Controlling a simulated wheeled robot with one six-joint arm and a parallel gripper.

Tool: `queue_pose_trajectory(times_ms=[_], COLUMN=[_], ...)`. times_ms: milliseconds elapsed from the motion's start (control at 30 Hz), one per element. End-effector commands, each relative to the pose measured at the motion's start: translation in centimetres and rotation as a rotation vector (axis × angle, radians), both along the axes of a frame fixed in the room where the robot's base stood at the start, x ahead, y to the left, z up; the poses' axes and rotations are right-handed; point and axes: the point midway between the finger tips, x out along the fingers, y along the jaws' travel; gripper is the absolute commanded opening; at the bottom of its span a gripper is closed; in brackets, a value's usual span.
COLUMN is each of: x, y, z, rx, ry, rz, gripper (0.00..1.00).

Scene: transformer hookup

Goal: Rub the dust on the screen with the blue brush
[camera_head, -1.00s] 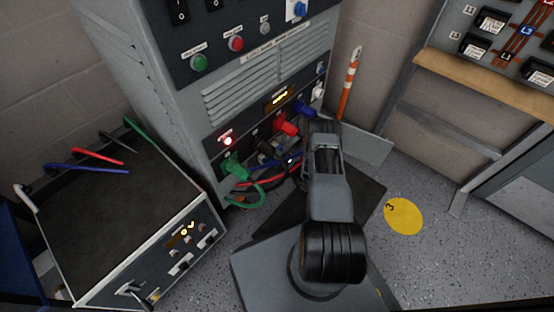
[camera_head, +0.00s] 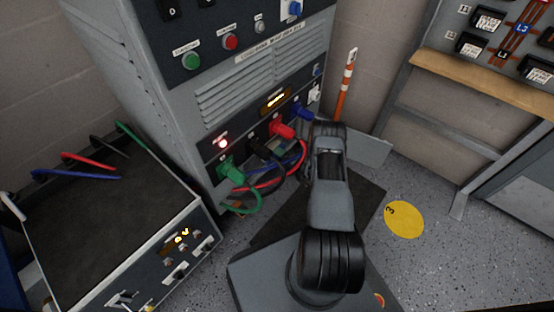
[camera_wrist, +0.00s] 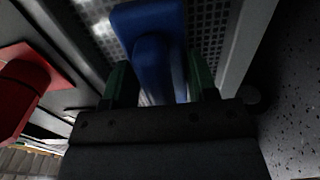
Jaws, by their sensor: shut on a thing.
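My gripper (camera_wrist: 160,88) shows in the wrist view with its two green fingertips on either side of the handle of the blue brush (camera_wrist: 150,25). It is shut on that handle. The brush's flat blue head lies over a grey perforated screen (camera_wrist: 207,28). Whether it touches the screen is unclear. A pale dusty patch (camera_wrist: 102,30) shows on the screen to the left of the brush head. In the head view my arm reaches to the lower right of the cabinet front, and its own links hide the fingertips, the brush and the screen.
A red plug (camera_wrist: 25,85) is close on the left in the wrist view. In the head view green (camera_head: 230,168), red (camera_head: 282,130) and blue (camera_head: 302,110) plugs sit in the cabinet front, with cables looping below. An orange-and-white post (camera_head: 346,85) stands behind my arm.

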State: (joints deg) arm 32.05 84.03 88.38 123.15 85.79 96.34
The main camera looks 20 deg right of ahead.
Motion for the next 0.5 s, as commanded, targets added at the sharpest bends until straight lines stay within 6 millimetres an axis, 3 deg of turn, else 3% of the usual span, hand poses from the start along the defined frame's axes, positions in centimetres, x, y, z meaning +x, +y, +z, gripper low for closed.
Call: queue_pose_trajectory(times_ms=[500], x=[1.7], y=[-3.2], z=[0.0], rx=[0.000], ry=[-0.002], rz=[-0.001], gripper=[0.34])
